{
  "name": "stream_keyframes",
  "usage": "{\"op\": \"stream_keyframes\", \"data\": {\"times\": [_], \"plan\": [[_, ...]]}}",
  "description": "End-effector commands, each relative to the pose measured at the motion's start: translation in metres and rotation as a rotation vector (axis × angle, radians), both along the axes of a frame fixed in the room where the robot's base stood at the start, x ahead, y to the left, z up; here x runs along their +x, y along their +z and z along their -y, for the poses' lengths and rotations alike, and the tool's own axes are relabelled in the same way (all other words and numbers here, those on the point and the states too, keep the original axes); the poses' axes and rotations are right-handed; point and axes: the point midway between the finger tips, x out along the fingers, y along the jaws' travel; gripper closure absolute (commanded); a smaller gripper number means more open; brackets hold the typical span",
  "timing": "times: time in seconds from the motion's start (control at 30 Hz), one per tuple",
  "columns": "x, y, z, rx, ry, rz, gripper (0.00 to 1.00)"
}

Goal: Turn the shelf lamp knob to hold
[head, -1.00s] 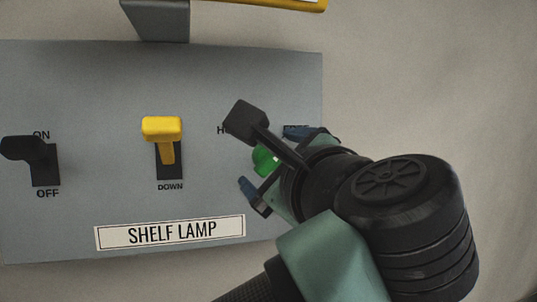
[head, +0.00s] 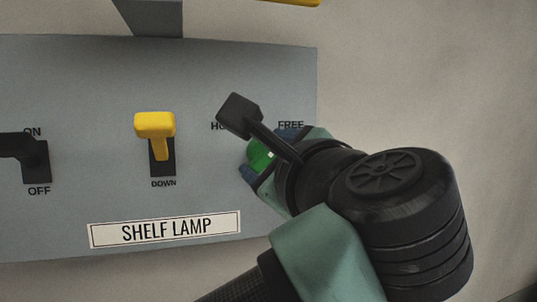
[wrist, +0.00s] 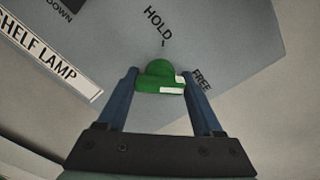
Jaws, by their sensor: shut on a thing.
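The green knob (head: 260,156) is on the right part of the grey panel (head: 80,75), above the right end of the SHELF LAMP label (head: 165,229). My gripper (head: 266,153) is shut on it, with one blue finger on each side. In the wrist view the knob (wrist: 158,75) sits between the fingertips of my gripper (wrist: 160,76). A white mark on the knob is on its side toward the FREE lettering (wrist: 202,79). The HOLD lettering (wrist: 158,22) with a small tick is above the knob there. In the head view HOLD is partly hidden by my wrist camera arm.
A black switch (head: 30,158) marked ON and OFF is at the far left. Bare wall is on the right.

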Motion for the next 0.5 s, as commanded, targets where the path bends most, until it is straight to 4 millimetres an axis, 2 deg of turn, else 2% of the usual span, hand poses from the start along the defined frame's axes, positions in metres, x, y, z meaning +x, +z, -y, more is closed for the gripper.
{"op": "stream_keyframes", "data": {"times": [0.27,0.5], "plan": [[0.0001,-0.0032,0.0002,-0.066,-0.001,0.021,0.88],[0.0002,-0.0062,0.0009,-0.227,-0.003,0.072,0.88]]}}
